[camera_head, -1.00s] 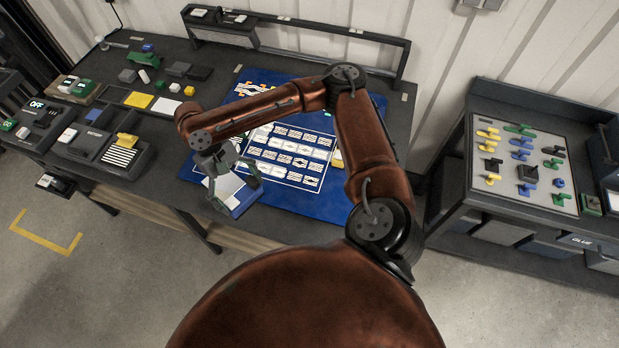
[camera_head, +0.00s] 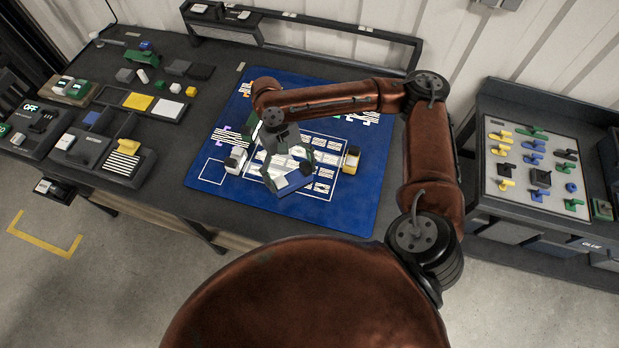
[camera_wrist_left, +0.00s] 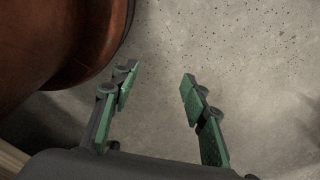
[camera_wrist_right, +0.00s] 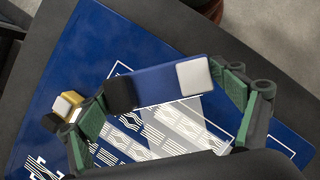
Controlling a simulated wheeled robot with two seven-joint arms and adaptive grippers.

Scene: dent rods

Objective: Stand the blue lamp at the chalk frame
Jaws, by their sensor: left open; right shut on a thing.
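My right gripper (camera_head: 286,168) is shut on the blue lamp (camera_head: 293,182), a blue block with a black end and a white end. In the right wrist view the lamp (camera_wrist_right: 155,84) lies lengthwise between the green fingers (camera_wrist_right: 168,95), above the mat. I cannot tell its exact height. A small white outlined square, seemingly the chalk frame (camera_head: 211,171), is empty at the mat's left front; the lamp is to its right. My left gripper (camera_wrist_left: 158,88) is open and empty over bare floor, seen only in the left wrist view.
The blue mat (camera_head: 340,216) carries a large white-lined panel of printed patterns. A white-and-dark block (camera_head: 235,160) stands left of my right gripper, a yellow-and-white block (camera_head: 351,160) right of it. Switch boxes and trays crowd the table's left. A shelf with a peg board (camera_head: 532,175) stands right.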

